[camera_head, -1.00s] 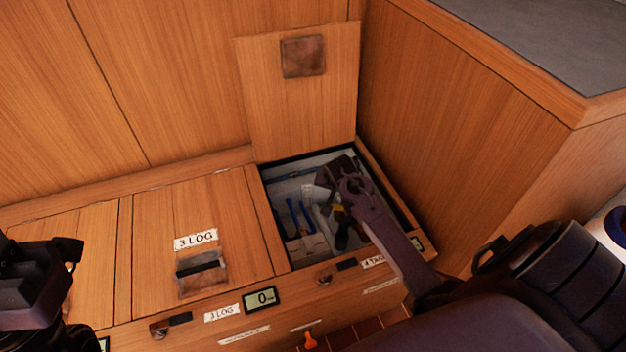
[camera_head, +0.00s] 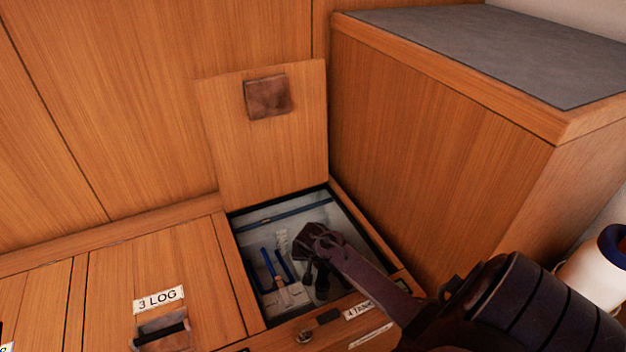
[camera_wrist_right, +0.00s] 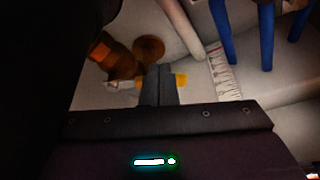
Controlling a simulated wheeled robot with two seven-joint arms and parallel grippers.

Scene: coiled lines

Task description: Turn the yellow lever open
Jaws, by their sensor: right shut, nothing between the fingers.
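The yellow lever (camera_wrist_right: 181,79) shows in the right wrist view as small yellow patches on both sides of my fingertips. The fingers cover its middle, and I cannot tell whether they touch it. My right gripper (camera_wrist_right: 160,72) is shut with nothing held between its fingers. In the head view my right gripper (camera_head: 309,270) reaches down into the open floor hatch (camera_head: 238,250), and I cannot make out the lever there. My left gripper is not in view.
Two blue-handled parts (camera_head: 284,264) stand left of my gripper in the hatch. A brown fitting (camera_wrist_right: 118,56) and a marked white strip (camera_wrist_right: 222,72) lie near the fingertips. The hatch lid (camera_head: 265,150) stands upright behind. A wooden cabinet (camera_head: 430,150) bounds the right side.

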